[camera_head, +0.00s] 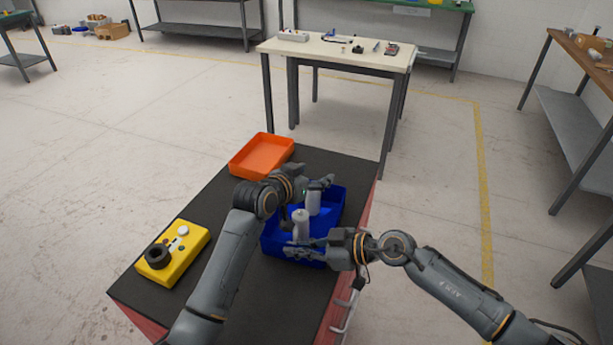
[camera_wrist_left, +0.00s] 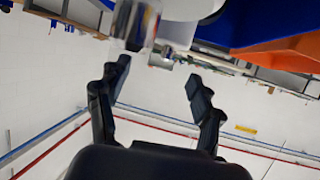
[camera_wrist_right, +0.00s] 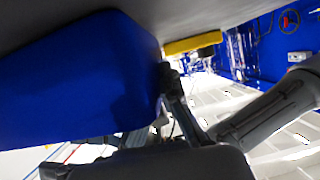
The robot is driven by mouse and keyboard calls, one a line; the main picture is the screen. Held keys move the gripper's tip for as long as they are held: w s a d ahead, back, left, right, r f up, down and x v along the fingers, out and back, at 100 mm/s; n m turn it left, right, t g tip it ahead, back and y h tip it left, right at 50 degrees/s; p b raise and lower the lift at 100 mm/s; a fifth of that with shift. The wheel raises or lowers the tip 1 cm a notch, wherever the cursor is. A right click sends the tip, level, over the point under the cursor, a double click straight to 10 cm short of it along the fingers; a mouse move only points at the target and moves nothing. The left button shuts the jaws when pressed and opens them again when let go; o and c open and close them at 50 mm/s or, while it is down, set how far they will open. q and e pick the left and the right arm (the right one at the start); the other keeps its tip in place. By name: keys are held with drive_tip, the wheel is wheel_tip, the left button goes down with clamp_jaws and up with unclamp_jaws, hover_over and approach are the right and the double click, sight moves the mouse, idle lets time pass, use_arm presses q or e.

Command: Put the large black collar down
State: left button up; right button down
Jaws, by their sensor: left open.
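A large black collar (camera_head: 157,258) sits on the near left part of the yellow block (camera_head: 187,259), at the left side of the dark cart top. It is apart from both grippers. My left gripper (camera_head: 322,184) is open, over the far part of the blue tray (camera_head: 334,206); its spread fingers (camera_wrist_left: 158,90) show in the left wrist view with nothing between their tips. My right gripper (camera_head: 312,246) is at the near edge of the blue tray; its fingers are partly hidden and I cannot tell their opening. The yellow block (camera_wrist_right: 192,43) also shows in the right wrist view.
Two pale grey cylinders (camera_head: 301,223) stand upright in the blue tray, close to the grippers. An empty-looking orange tray (camera_head: 262,153) lies at the far left of the cart. The dark cart top (camera_head: 200,212) is bare between the yellow block and the orange tray. A white table (camera_head: 335,48) stands beyond.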

use_arm(q)
drive_tip(key=r+v, duration=0.1)
drive_tip(key=v, duration=1.1)
use_arm(e)
drive_tip(key=c, duration=1.4)
unclamp_jaws()
drive_tip(key=shift+c, duration=0.2)
drive_tip(key=shift+d, duration=0.1)
drive_tip(key=v, duration=1.2)
use_arm(q)
drive_tip(key=shift+a, duration=0.1)
